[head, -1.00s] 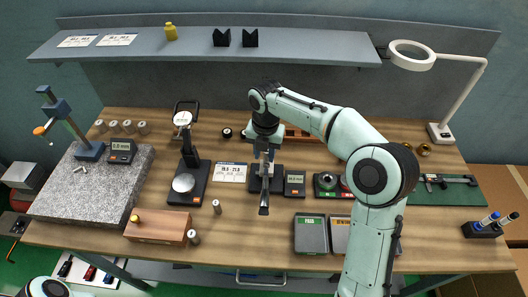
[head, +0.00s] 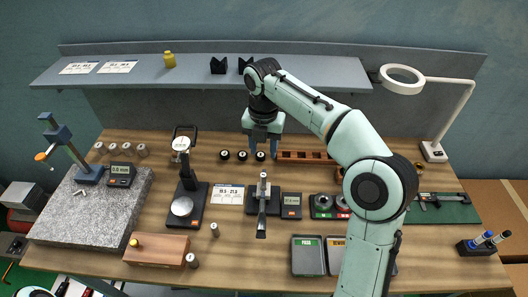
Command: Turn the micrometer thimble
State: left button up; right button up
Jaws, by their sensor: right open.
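A bench instrument with a silver barrel pointing toward me (head: 262,203) stands on a black base in the middle of the table. It looks like the micrometer, but its thimble is too small to make out clearly. A small digital display box (head: 291,204) stands just right of it. My right gripper (head: 262,150) is open and empty, with its fingers pointing down. In the picture it is above and behind the instrument, apart from it, near a row of small black rings (head: 242,155). My left gripper is out of view.
A black stand with a round plate (head: 182,206) is to the left, beside a range card (head: 229,194). A brown rack (head: 305,157) lies behind. The granite plate (head: 90,210) fills the left.

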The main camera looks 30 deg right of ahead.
aim_at(262, 220)
jog(key=k+j, duration=0.8)
jog(key=k, duration=0.05)
